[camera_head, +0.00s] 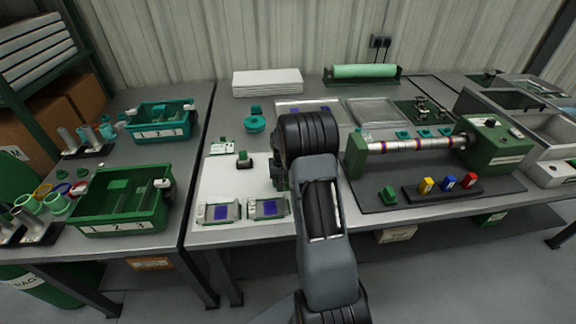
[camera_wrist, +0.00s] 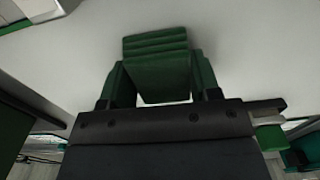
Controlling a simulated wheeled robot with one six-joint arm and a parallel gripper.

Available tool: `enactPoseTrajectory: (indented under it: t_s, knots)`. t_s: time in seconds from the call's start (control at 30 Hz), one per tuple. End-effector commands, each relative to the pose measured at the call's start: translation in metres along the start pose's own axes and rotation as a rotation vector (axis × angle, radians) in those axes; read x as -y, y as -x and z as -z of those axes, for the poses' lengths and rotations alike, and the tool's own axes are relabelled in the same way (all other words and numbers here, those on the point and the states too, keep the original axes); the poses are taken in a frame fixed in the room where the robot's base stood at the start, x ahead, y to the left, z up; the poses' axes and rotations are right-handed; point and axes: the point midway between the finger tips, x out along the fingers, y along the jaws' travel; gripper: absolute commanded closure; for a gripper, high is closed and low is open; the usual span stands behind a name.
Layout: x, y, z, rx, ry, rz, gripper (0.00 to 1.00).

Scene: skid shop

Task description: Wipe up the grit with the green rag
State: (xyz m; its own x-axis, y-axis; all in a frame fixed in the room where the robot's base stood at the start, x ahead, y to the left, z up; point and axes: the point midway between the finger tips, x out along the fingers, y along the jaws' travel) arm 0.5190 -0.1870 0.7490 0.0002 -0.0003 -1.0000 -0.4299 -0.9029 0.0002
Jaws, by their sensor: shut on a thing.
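The green rag (camera_wrist: 157,72) is a thick folded green pad in the wrist view. My gripper (camera_wrist: 160,85) is shut on it, with a dark green finger on each side. A pale, plain surface lies beyond the rag. I cannot tell whether the rag touches it. In the head view my arm hides the rag and most of my gripper, which is over the white mat (camera_head: 222,181) on the middle table. I cannot make out any grit in either view.
Two small devices with blue screens (camera_head: 221,212) (camera_head: 268,208) lie at the mat's front edge. A small green block (camera_head: 244,160) stands left of my arm. A roller machine (camera_head: 492,143) is on the right. Green bins (camera_head: 122,212) stand on the left table. The mat's left part is clear.

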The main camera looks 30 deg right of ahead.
Motion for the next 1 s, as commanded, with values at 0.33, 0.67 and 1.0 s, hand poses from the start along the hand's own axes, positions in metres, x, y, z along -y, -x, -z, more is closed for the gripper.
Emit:
enactPoseTrajectory:
  t_s: [0.33,0.67,1.0]
  knots:
    - [-0.001,0.036,0.001,0.0,0.009,0.0,0.65]
    - [0.001,0.066,0.001,0.0,0.011,0.0,0.65]
    - [0.003,0.081,0.001,0.0,0.014,0.0,0.65]
